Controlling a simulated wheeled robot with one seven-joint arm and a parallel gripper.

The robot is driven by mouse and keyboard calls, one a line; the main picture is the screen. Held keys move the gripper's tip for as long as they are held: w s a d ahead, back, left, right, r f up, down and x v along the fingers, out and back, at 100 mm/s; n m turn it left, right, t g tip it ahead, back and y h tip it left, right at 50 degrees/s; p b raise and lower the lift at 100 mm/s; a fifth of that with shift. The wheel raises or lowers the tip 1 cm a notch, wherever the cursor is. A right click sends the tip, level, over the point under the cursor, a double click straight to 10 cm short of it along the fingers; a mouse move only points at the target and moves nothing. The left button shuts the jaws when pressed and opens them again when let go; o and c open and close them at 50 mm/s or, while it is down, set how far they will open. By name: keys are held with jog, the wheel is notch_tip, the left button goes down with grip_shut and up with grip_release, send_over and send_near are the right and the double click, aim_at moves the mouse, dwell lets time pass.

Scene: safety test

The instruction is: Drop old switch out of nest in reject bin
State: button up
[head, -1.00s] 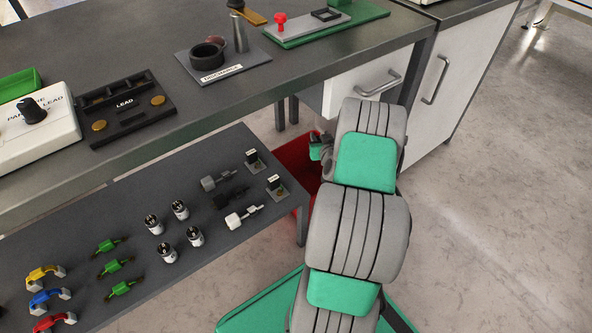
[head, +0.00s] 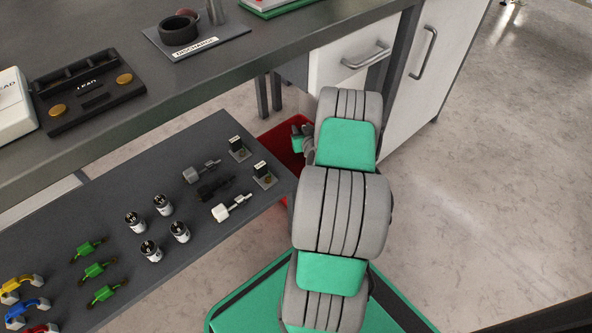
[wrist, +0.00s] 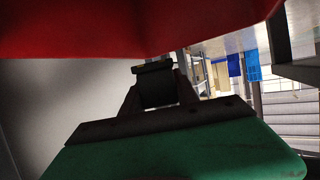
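The red reject bin (head: 277,138) stands on the floor past the right end of the low shelf, partly hidden by my arm. It fills the top of the wrist view (wrist: 130,30), close to the fingers. My gripper (head: 299,138) is at the bin, mostly hidden behind my arm in the head view. In the wrist view, my gripper (wrist: 157,90) has its two fingers on either side of a dark block, which looks like the old switch (wrist: 155,88); its details are too dark to read. The nest cannot be made out clearly.
The low grey shelf (head: 100,225) holds labelled switches (head: 263,174), plugs (head: 231,208), cylinders (head: 180,232) and green parts (head: 97,270). The bench (head: 250,75) runs behind it, with a white drawer (head: 345,65) and cabinet at right. Floor at right is clear.

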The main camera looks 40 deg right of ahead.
jog(key=o, duration=0.5)
jog(key=p+v, duration=0.3)
jog(key=v, duration=0.4)
jog(key=shift+s+a, duration=0.2)
jog(key=shift+s, duration=0.15)
jog(key=shift+r, duration=0.1)
